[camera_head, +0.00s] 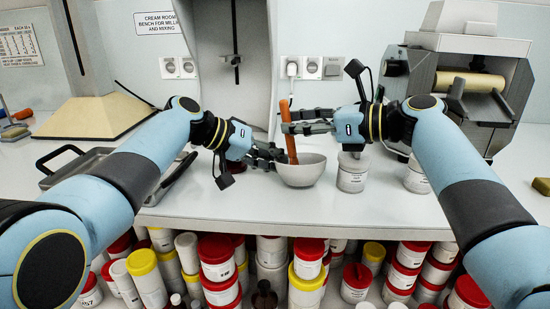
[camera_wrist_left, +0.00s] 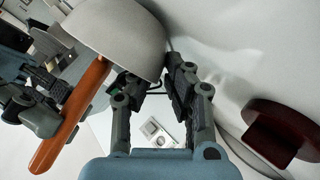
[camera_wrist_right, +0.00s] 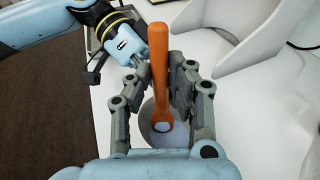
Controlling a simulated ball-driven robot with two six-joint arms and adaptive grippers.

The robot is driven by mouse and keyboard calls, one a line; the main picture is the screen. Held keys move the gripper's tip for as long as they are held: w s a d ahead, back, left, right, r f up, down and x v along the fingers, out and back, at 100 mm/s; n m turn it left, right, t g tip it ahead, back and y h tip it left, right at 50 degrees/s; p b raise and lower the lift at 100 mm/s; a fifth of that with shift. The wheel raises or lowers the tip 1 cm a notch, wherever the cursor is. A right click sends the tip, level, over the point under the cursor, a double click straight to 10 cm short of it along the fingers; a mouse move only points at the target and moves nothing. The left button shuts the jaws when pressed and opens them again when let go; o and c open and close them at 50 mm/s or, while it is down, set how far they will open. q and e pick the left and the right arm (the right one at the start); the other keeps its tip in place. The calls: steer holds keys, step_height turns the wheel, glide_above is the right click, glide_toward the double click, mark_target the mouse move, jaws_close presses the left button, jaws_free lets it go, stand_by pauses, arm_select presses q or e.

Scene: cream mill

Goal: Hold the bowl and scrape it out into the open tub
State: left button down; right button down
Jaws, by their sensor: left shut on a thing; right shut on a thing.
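The pale grey bowl (camera_head: 301,173) is at the front of the bench; it also shows in the left wrist view (camera_wrist_left: 118,28). My left gripper (camera_head: 270,153) is shut on the bowl's left rim. My right gripper (camera_head: 291,122) is shut on the orange scraper handle (camera_wrist_right: 160,70) above the bowl. The scraper stands nearly upright, its lower end inside the bowl (camera_wrist_right: 151,118). A white labelled tub (camera_head: 352,175) stands just right of the bowl, and another white tub (camera_head: 416,180) is farther right. I cannot tell which tub is open.
A metal tray with black handles (camera_head: 80,158) lies left, partly behind my left arm. A roller mill (camera_head: 455,85) stands at the back right. Several red- and yellow-lidded jars (camera_head: 219,258) fill the shelf below. The bench front (camera_head: 250,205) is clear.

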arm_select(q)
steer(key=shift+r, duration=0.15)
arm_select(e)
steer(key=shift+d, duration=0.15)
arm_select(q)
steer(key=shift+w, duration=0.1)
arm_select(e)
steer(key=shift+w+d+r, duration=0.15)
steer(key=shift+w+d, duration=0.15)
steer(key=shift+d, duration=0.25)
steer(key=shift+w+d+r, duration=0.1)
steer(key=shift+r, duration=0.25)
stand_by(0.7)
steer(key=shift+f, duration=0.15)
stand_by(1.1)
steer(key=shift+s, duration=0.2)
arm_select(q)
steer(key=shift+r, duration=0.1)
arm_select(e)
steer(key=shift+w+d, duration=0.2)
steer(key=shift+d, duration=0.05)
steer(key=shift+w+a, duration=0.2)
steer(key=shift+a, duration=0.05)
stand_by(0.5)
steer(key=shift+s+a, duration=0.2)
